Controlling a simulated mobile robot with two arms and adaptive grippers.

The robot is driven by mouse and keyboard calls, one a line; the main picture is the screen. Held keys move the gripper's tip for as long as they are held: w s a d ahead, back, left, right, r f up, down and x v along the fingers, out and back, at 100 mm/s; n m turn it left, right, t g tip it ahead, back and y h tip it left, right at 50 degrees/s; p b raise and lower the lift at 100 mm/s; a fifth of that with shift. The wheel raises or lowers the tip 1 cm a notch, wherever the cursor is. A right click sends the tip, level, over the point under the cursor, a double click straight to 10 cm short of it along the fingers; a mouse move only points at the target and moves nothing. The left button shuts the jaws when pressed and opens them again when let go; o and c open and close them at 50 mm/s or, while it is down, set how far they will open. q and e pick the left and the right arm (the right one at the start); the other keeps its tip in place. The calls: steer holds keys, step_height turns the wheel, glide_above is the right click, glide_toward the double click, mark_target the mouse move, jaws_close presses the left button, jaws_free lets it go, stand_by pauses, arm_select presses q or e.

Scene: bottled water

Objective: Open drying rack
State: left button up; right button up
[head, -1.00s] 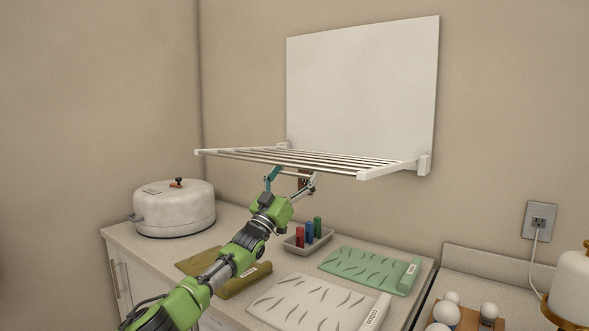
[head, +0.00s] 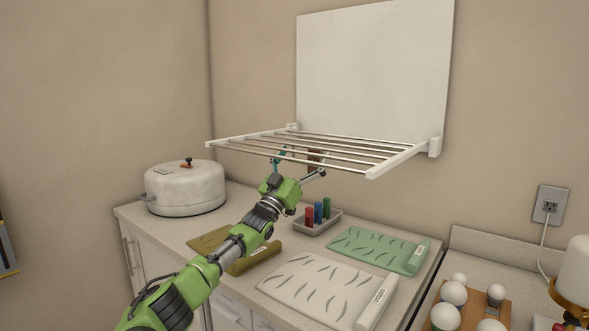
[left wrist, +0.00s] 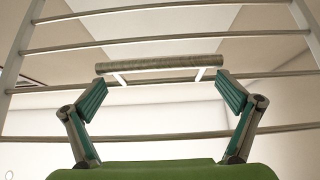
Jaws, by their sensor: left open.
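The drying rack is a white panel (head: 375,70) on the wall with a white frame of metal bars (head: 340,145) folded out into the room, roughly level. My left gripper (head: 300,162) is below the bars, its fingers open and pointing up, partly hidden by them. In the left wrist view the open gripper (left wrist: 161,82) has teal pads, with nothing clamped between them. A short speckled bar (left wrist: 160,64) with two white stubs shows just beyond the fingertips. Rack bars (left wrist: 165,40) cross above and behind it. Contact with the rack cannot be told. My right gripper is not in view.
A white lidded pot (head: 185,190) stands on the counter at left. Below the rack are a small tray (head: 317,228) with coloured cylinders, an olive mat (head: 240,262), a white mat (head: 310,285) and a green mat (head: 375,250). A wall socket (head: 551,206) is at right.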

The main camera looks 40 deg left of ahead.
arm_select(q)
steer(key=a+v, duration=0.1)
steer(key=v, duration=1)
steer(key=shift+s+d+y, duration=0.3)
steer(key=shift+d, duration=0.15)
steer(key=shift+f, duration=0.15)
steer(key=shift+f, duration=0.1)
